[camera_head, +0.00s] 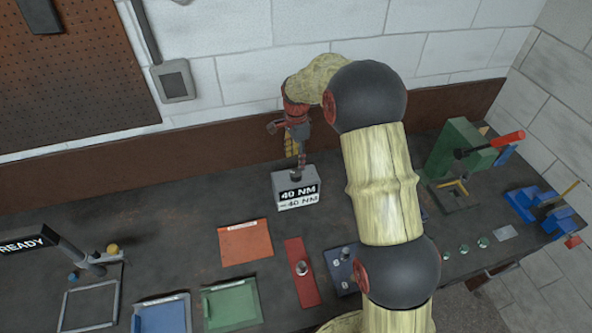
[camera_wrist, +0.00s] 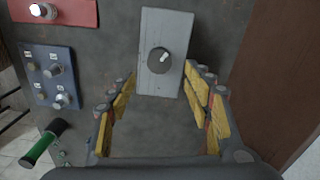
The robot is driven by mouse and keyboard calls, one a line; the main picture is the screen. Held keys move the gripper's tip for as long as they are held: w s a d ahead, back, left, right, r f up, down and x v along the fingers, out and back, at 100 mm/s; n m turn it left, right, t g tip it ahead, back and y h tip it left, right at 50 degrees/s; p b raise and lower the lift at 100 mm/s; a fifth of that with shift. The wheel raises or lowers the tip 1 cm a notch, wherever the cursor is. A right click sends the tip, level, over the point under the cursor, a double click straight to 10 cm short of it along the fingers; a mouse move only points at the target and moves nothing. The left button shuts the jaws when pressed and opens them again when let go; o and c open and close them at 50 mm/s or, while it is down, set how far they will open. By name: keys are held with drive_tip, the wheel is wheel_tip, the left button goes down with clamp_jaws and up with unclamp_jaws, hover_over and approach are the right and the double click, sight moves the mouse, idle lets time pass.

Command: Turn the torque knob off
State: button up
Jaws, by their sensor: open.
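The torque knob (camera_wrist: 158,60) is a small dark round knob with a pale mark on top of a grey box (camera_wrist: 176,23) in the wrist view. In the head view the box (camera_head: 297,202) stands near the back of the bench with labels reading "40 NM" and "-40 NM"; the knob there is hard to make out beneath my gripper. My gripper (camera_wrist: 163,84) is open and empty, its yellow-padded fingers spread left and right of the box's near end. In the head view my gripper (camera_head: 300,155) is above the box, pointing down.
A red plate with a knob (camera_head: 301,285) and a blue switch panel (camera_head: 341,283) lie in front. Orange (camera_head: 245,243), green and blue trays are at left. A green press (camera_head: 455,150) and blue vise (camera_head: 522,205) stand at right. The brown back strip (camera_head: 180,153) runs behind.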

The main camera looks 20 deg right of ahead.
sight(297, 173)
drive_tip(key=shift+f, duration=3.9)
drive_tip(key=shift+c, duration=1.3)
drive_tip(key=c, duration=0.9)
